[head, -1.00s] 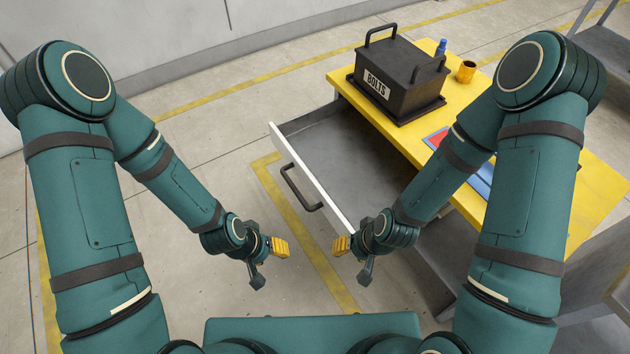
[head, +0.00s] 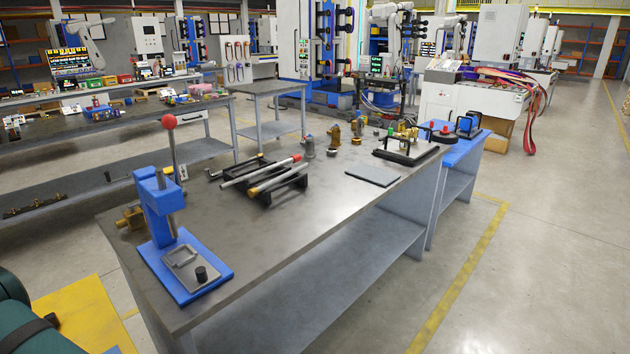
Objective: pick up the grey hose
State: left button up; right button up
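No clear grey hose can be made out in the head view. Grey tube-like pieces, one with a red end (head: 258,172) and one with a yellow end (head: 278,181), lie across a black rack (head: 240,188) on the long grey workbench (head: 300,222). I cannot tell whether either is a hose. Hoses or cables hang on a white board (head: 237,50) in the background, too small to tell apart. Neither gripper is in view; only a teal part of my arm shows at the lower left.
A blue lever press (head: 157,212) stands at the bench's near left corner. Small metal fittings (head: 333,138), a flat grey plate (head: 373,176) and a black tray (head: 405,157) sit farther right. The bench's near middle is bare. Open floor lies to the right.

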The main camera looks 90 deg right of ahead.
aim_at(254, 192)
jog(key=z, duration=2.9)
jog(key=i+l+z, duration=0.15)
jog(key=i+l, duration=0.1)
